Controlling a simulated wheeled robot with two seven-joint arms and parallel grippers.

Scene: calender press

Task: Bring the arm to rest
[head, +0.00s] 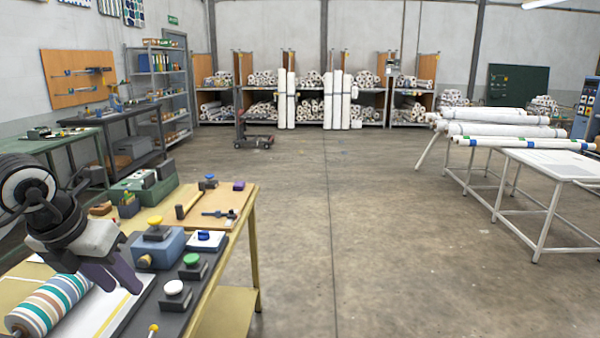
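My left arm comes in from the left edge, and its gripper (121,284) hangs over the near left end of the workbench (253,235). Its two dark purplish fingers point down and right, with their tips a little apart and nothing seen between them. A striped roller (50,305) in teal, white and tan lies below and left of the fingers. A white sheet (98,308) lies beneath them. The gripper looks to be above both, though the exact height is hard to judge. My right gripper is not in view.
White tables with rolls (500,130) stand at right. The middle floor (340,220) is clear.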

